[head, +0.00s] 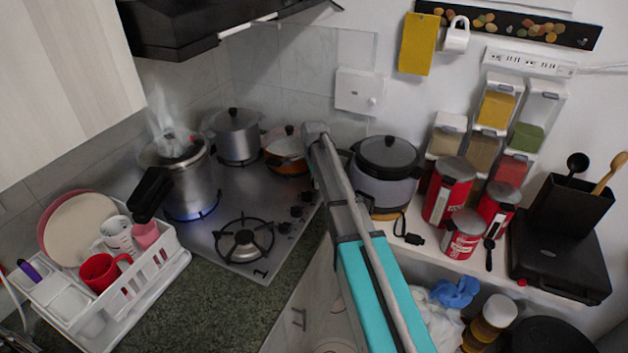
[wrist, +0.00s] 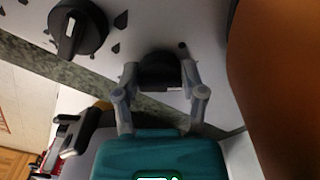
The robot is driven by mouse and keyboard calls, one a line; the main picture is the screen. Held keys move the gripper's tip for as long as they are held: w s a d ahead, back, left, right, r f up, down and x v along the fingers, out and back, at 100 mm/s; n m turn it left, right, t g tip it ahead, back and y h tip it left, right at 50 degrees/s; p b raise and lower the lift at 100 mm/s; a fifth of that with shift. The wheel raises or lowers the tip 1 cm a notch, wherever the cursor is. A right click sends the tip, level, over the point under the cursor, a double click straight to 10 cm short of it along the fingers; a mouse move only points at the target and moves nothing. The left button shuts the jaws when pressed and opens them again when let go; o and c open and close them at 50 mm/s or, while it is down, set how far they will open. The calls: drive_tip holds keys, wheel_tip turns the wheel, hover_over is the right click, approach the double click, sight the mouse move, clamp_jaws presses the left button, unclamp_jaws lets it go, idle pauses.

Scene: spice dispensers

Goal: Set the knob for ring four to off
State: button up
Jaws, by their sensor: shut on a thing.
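My gripper (wrist: 160,80) has its two fingers on either side of a round black knob (wrist: 158,66) and is shut on it. Part of a white mark shows on this knob's lower edge; its full pointer direction is hidden. Another black knob (wrist: 78,28) with a raised grip sits to the left in the wrist view. In the head view several black knobs (head: 296,211) line the right edge of the steel hob (head: 225,205). My arm covers the far end of that row, and my fingers are hidden there. I cannot read which ring the held knob serves.
A steaming pressure cooker (head: 192,180) stands over a blue flame. A steel pot (head: 238,135) and an orange pan (head: 285,150) stand at the back. The orange pan's side (wrist: 280,80) fills the wrist view's right, close to my gripper. The front burner (head: 243,241) is bare.

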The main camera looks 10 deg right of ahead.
drive_tip(key=shift+w+d, duration=0.15)
drive_tip(key=shift+d, duration=0.15)
drive_tip(key=shift+d+n, duration=0.1)
drive_tip(key=shift+n, duration=0.6)
drive_tip(key=n, duration=0.4)
drive_tip(key=shift+n, duration=0.4)
drive_tip(key=shift+w+n, duration=0.1)
drive_tip(key=shift+n, duration=1.8)
drive_tip(key=o, duration=1.2)
drive_tip(key=shift+c, duration=0.2)
